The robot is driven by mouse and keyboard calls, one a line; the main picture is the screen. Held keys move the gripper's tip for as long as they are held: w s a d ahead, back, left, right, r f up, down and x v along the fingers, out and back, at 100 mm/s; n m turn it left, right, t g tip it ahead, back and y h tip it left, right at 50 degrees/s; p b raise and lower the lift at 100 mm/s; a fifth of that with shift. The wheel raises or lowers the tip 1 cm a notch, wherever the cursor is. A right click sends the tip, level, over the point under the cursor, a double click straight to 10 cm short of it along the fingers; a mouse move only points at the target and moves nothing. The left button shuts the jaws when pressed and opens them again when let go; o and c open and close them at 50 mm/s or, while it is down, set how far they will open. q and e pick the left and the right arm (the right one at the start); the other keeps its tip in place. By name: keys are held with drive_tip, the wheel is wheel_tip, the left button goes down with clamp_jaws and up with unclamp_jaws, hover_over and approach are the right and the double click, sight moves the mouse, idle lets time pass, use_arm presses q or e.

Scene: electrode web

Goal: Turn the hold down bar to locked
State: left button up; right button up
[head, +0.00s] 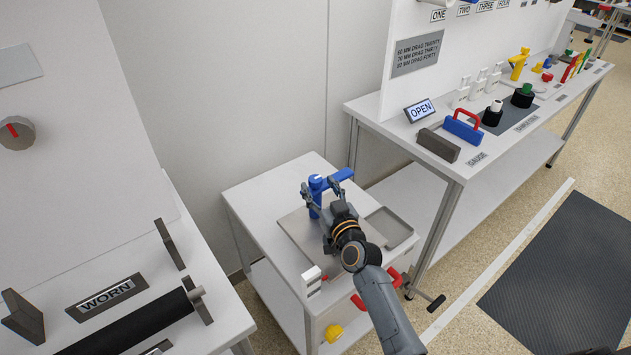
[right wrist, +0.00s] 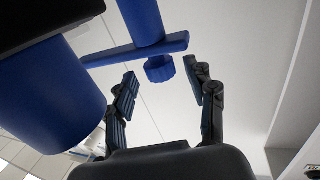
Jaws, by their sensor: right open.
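The hold down bar appears to be the blue bar (head: 341,174) on top of a blue upright post (head: 315,197) on a small white table. In the right wrist view, a blue bar (right wrist: 105,57) crosses ahead of my fingers, with a ribbed blue knob (right wrist: 160,69) below it. A thick blue cylinder (right wrist: 50,95) fills the left side. My right gripper (head: 322,190) is open beside the post, its fingers pointing toward the bar. In its wrist view the open right gripper (right wrist: 162,78) has the knob between its finger directions. Contact cannot be told. No locked marking is readable.
The small white table (head: 245,195) carries a grey plate (head: 297,228), a shallow grey tray (head: 390,226) and a small white block (head: 311,281). A long bench at right holds an OPEN sign (head: 421,110) and a red-handled blue block (head: 463,128). A WORN roll stand (head: 107,296) stands at left.

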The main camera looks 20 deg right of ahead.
drive_tip(key=shift+w+a, duration=0.15)
drive_tip(key=shift+w, duration=1.4)
clamp_jaws()
